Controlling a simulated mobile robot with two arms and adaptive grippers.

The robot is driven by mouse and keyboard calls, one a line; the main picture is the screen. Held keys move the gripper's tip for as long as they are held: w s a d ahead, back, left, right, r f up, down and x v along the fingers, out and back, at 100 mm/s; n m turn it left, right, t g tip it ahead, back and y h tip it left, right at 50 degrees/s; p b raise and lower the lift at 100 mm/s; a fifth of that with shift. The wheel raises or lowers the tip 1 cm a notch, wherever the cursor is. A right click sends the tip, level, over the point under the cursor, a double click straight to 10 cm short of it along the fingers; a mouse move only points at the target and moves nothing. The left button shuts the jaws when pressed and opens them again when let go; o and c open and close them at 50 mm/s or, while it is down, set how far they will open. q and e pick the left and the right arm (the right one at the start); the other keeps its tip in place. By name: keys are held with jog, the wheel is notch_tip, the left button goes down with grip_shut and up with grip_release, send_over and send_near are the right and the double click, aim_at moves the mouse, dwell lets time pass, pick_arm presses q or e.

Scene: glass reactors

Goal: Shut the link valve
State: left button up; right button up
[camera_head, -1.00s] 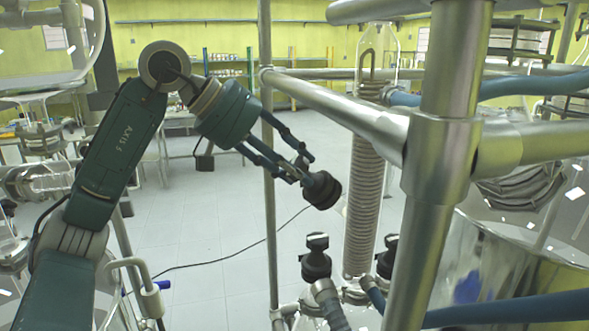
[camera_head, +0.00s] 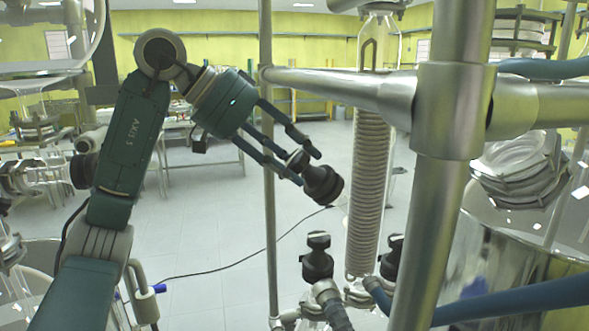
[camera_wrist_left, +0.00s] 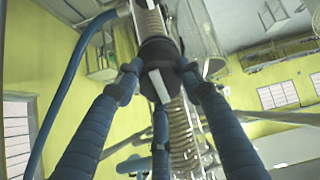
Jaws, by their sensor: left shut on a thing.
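My left gripper (camera_head: 303,164) comes in from the left, its blue fingers closed around a dark knob (camera_head: 322,185). In the left wrist view the fingertips (camera_wrist_left: 160,88) surround the round black knob (camera_wrist_left: 160,52), whose face carries a white bar. The knob's far side is hidden, so I cannot tell what it is fixed to. Two similar black knobs, one upright in front (camera_head: 317,258) and one partly hidden by a post (camera_head: 390,259), stand on the glassware below. I cannot tell which one is the link valve. My right gripper is not in view.
A glass coil condenser (camera_head: 368,190) stands just right of the held knob. A thick metal post (camera_head: 436,210) and a crossbar (camera_head: 330,86) frame the right side. A thin upright rod (camera_head: 268,190) passes near my gripper. Open floor (camera_head: 215,225) lies beyond.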

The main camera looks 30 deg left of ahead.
pick_arm(q)
jog(key=shift+r, duration=0.3)
jog(key=o, duration=1)
jog(key=shift+o, duration=0.8)
jog(key=shift+w+f, duration=0.1)
jog(key=shift+f, duration=0.05)
